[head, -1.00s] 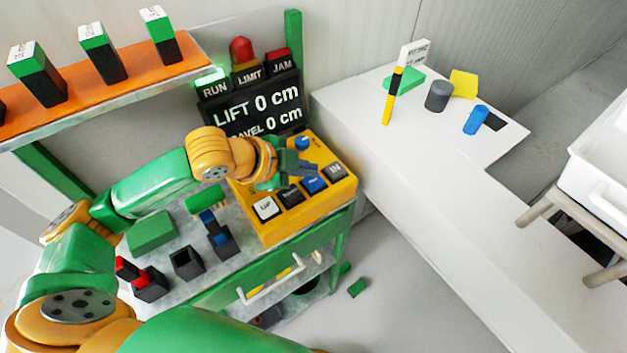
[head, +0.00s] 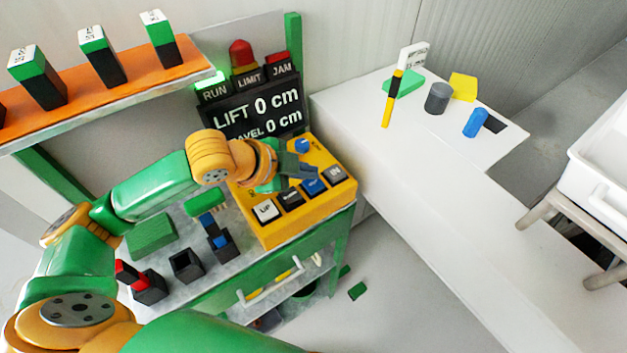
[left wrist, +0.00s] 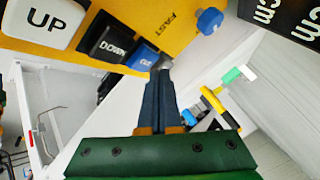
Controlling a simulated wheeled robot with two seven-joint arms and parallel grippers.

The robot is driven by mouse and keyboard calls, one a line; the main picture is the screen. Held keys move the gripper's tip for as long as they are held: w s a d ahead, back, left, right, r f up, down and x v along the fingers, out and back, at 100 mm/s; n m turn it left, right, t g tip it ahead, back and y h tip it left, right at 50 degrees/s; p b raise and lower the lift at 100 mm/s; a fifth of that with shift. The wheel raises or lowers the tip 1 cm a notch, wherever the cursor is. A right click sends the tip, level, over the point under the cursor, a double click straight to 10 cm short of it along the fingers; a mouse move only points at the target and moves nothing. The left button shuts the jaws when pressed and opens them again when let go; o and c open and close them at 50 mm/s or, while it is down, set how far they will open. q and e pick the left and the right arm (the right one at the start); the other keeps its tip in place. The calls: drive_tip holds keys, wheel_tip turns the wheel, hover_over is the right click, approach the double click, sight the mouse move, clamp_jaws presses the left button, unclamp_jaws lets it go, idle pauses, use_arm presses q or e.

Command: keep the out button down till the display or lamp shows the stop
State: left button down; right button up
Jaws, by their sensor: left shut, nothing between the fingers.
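The display (head: 254,112) reads LIFT 0 cm and a partly hidden travel line, 0 cm. The green RUN lamp (head: 209,80) glows. The LIMIT lamp (head: 242,54) and JAM lamp (head: 278,60) look unlit. My right gripper is not in view.
A blue knob (head: 302,145) stands on the box behind my gripper. Black holders (head: 186,266) and green blocks (head: 151,236) stand on the bench to the left. A white counter (head: 420,170) with small objects lies to the right.

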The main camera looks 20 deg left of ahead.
use_arm(q)
drive_tip(key=shift+f, duration=0.15)
idle(0.7)
drive_tip(key=shift+f, duration=0.25)
drive_tip(key=shift+f, duration=0.55)
idle(5.1)
idle(0.3)
drive_tip(key=shift+r+p, duration=1)
